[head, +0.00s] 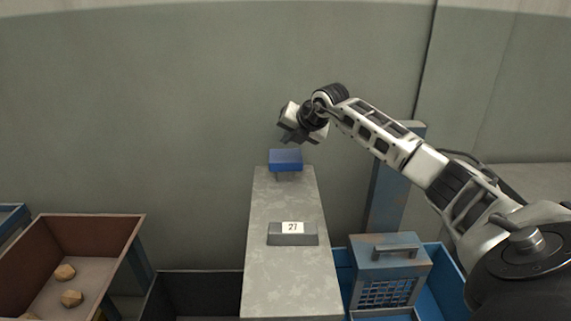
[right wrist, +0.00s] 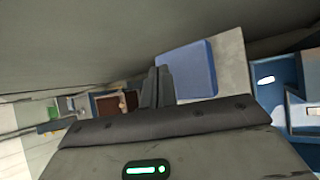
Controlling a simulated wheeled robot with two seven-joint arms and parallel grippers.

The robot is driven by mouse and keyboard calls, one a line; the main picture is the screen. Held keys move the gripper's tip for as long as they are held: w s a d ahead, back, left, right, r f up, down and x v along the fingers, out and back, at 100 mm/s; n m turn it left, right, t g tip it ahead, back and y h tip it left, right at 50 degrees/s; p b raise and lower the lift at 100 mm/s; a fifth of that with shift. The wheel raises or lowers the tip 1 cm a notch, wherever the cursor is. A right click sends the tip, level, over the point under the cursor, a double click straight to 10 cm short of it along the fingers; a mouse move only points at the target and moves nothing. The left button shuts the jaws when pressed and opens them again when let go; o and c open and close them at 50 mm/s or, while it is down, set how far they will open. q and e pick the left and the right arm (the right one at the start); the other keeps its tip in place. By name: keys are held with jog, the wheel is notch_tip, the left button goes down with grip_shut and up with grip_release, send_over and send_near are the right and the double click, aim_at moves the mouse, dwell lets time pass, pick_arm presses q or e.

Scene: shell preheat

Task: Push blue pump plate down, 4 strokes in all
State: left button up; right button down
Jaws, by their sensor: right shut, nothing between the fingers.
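The blue pump plate (head: 286,158) sits on a short post at the far end of a grey bench top. In the right wrist view the blue plate (right wrist: 190,72) lies just beyond my fingertips. My right gripper (head: 289,140) is above the plate in the head view, its fingers shut and empty. In the wrist view the closed fingers (right wrist: 158,80) overlap the plate's left edge; I see no clear contact. My left gripper is not in view.
A grey block with a label reading 27 (head: 292,234) sits on the bench top (head: 285,275). A brown bin (head: 110,225) with a few tan lumps stands at left. A blue-grey box with a handle (head: 390,265) sits in a blue bin at right. A wall is behind.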

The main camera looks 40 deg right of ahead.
aim_at(289, 158)
jog(key=shift+f+b, duration=0.3)
jog(key=shift+f, duration=0.6)
dwell(0.7)
jog(key=shift+f, duration=0.1)
dwell(0.6)
jog(key=shift+f+b, duration=0.3)
jog(key=shift+b, duration=0.05)
jog(key=shift+f, duration=0.25)
dwell(0.4)
jog(key=shift+s+a+f+b, duration=0.1)
jog(key=shift+f+b, duration=1.15)
jog(key=shift+f, duration=0.45)
dwell(0.8)
jog(key=shift+r, duration=0.1)
